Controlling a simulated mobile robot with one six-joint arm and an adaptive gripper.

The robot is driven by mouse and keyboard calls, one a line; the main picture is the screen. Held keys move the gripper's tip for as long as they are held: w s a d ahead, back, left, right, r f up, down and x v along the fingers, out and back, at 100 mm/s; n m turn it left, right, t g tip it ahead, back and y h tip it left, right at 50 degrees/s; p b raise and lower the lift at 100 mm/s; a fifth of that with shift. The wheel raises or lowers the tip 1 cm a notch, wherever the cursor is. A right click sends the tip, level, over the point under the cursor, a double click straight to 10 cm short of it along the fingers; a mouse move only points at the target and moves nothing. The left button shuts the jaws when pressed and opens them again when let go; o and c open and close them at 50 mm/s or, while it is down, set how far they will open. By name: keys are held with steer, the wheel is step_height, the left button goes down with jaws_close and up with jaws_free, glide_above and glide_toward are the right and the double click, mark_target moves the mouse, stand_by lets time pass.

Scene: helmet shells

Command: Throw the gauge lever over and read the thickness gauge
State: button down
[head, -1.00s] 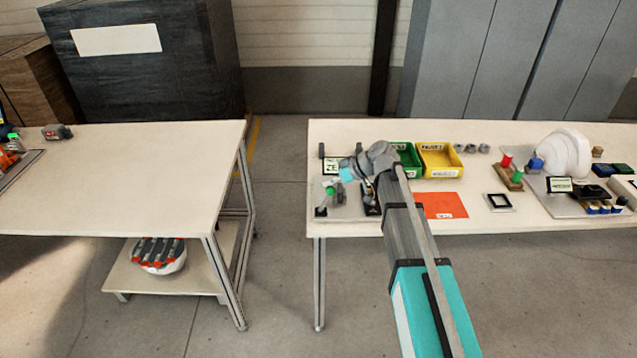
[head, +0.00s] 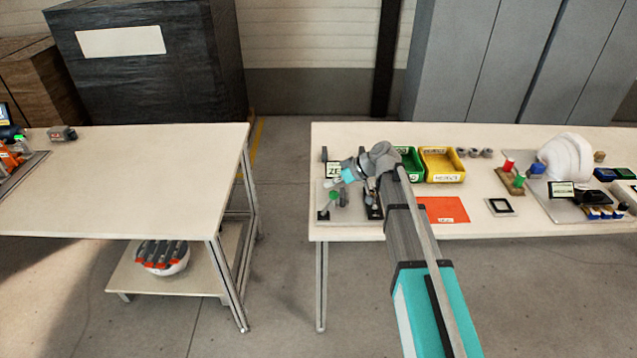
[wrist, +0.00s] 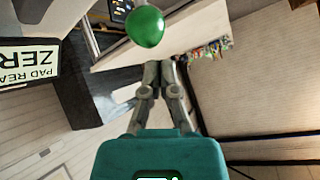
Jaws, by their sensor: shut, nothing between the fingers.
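The gauge station sits on a grey plate (head: 350,210) at the left end of the right table. The green ball knob of the gauge lever (wrist: 146,26) shows large at the top of the wrist view, beyond my fingertips, with a gap visible in the picture. The knob is also in the head view (head: 334,196). A sign (wrist: 28,62), partly reading "PAD REA... ZERO", is at the left of the wrist view. My gripper (wrist: 160,66) is shut and empty. In the head view my arm hides part of the station, and I cannot read a gauge value.
A green bin (head: 410,165) and a yellow bin (head: 442,165) stand behind my arm. An orange sheet (head: 442,210) lies right of it. A white helmet shell (head: 567,158) is farther right. The left table (head: 120,185) is mostly clear, with a floor gap between the tables.

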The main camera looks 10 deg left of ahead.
steer(key=w+d+r+p, duration=0.1)
steer(key=d+r+p, duration=0.3)
steer(key=r+p, duration=0.4)
steer(key=shift+w+d, duration=0.2)
steer(key=shift+d, duration=0.1)
stand_by(0.5)
stand_by(0.4)
steer(key=s+d+f+m+h, duration=0.3)
steer(key=s+d+m+h, duration=0.2)
steer(key=s+d, duration=0.5)
steer(key=s+d+f+m+h, duration=0.3)
steer(key=s+d+m+h, duration=0.2)
steer(key=d, duration=0.9)
steer(key=s+m, duration=0.3)
steer(key=s, duration=0.2)
steer(key=shift+s+d+f, duration=0.3)
steer(key=shift+d+f, duration=0.05)
steer(key=shift+a, duration=0.1)
stand_by(0.3)
